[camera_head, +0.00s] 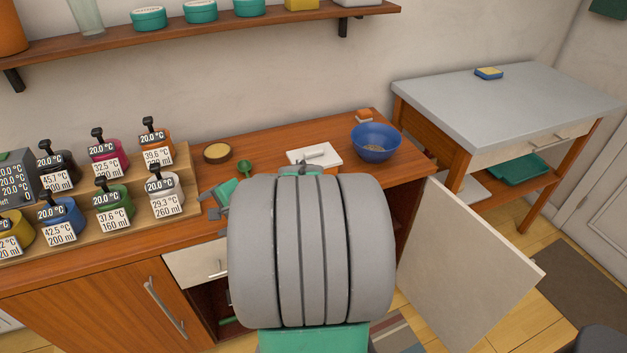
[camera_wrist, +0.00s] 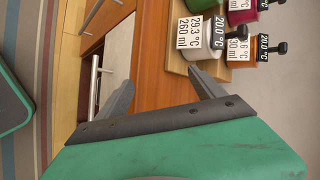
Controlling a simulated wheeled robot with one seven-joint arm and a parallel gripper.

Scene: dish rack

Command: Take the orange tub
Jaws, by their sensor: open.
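The orange tub (camera_head: 169,142) stands at the right end of the back row on the stepped wooden stand, with a black-handled tool in it and a 39.6 °C label. The white tub (camera_head: 152,185), labelled 260 ml, stands in front of it. My gripper (camera_head: 214,197) is just right of the stand, low over the counter, partly hidden by my arm. In the wrist view my gripper (camera_wrist: 160,78) is open with nothing between its fingers. The white tub (camera_wrist: 213,50) shows just beyond the right finger there; the orange tub behind it is mostly covered by labels.
Magenta (camera_head: 119,148), green (camera_head: 127,199), blue (camera_head: 76,213) and other tubs crowd the stand (camera_head: 189,170). A blue bowl (camera_head: 376,148) and a white scale (camera_head: 328,152) stand further right. The wall shelf (camera_head: 200,40) hangs above. A cabinet door (camera_head: 465,270) stands open.

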